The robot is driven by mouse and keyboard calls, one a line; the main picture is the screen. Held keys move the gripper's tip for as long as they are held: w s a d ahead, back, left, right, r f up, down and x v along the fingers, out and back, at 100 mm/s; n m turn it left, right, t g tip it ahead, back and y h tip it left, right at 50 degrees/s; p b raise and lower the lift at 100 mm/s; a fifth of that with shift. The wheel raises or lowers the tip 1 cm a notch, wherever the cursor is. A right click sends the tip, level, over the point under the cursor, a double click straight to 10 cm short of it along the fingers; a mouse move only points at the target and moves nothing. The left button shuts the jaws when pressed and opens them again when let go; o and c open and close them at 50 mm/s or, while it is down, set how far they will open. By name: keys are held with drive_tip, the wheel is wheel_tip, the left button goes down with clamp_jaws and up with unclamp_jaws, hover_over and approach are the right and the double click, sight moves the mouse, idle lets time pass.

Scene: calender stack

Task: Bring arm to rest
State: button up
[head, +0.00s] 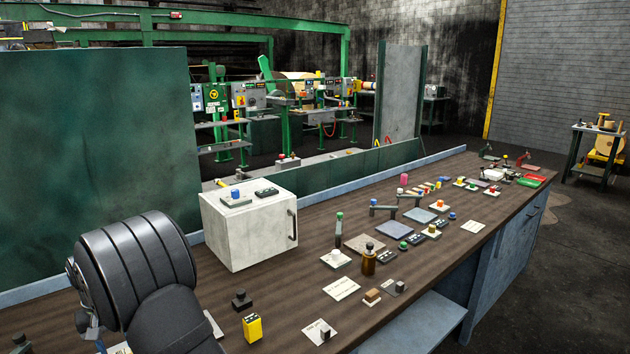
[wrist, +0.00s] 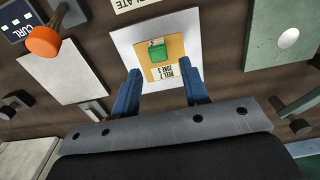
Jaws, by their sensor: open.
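My gripper (wrist: 160,80) shows in the wrist view with two blue fingers spread apart and nothing between them. Just beyond the fingertips is a green block-shaped button (wrist: 157,50) on a yellow plate with a label reading like "REEL 2 ZONE 3", on a white square panel (wrist: 124,42). I cannot tell whether the fingertips touch the panel. In the head view my dark grey arm fills the lower left, and the gripper itself is not seen there.
An orange knob (wrist: 43,41) and a grey plate (wrist: 62,72) lie left of the fingers, a green plate (wrist: 285,70) with a white knob right. In the head view, a white cabinet (head: 247,238) stands beside my arm. The wooden bench (head: 290,310) carries several small controls.

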drive_tip(key=shift+f, duration=1.65)
wheel_tip(320, 180, up, 12)
wheel_tip(320, 180, down, 13)
drive_tip(key=shift+r, duration=0.1)
wheel_tip(320, 180, up, 5)
drive_tip(key=shift+f, duration=0.15)
drive_tip(key=w+d+r, duration=0.5)
drive_tip(key=d+r, duration=0.2)
drive_tip(key=d, duration=0.4)
drive_tip(key=s+d+f, duration=0.1)
drive_tip(key=s+d, duration=0.3)
drive_tip(key=s, duration=0.5)
drive_tip(key=s+d+f, duration=0.1)
drive_tip(key=s+d, duration=0.3)
drive_tip(key=s, duration=0.6)
drive_tip(key=s+a+f, duration=0.1)
drive_tip(key=a+f, duration=0.1)
drive_tip(key=s+a+f, duration=0.2)
drive_tip(key=a, duration=0.1)
drive_tip(key=s+a+f, duration=0.1)
drive_tip(key=s+a, duration=0.1)
drive_tip(key=a, duration=0.1)
drive_tip(key=shift+f, duration=0.4)
drive_tip(key=shift+s+a+f+m, duration=0.3)
drive_tip(key=shift+a+f, duration=0.05)
drive_tip(key=shift+a, duration=0.05)
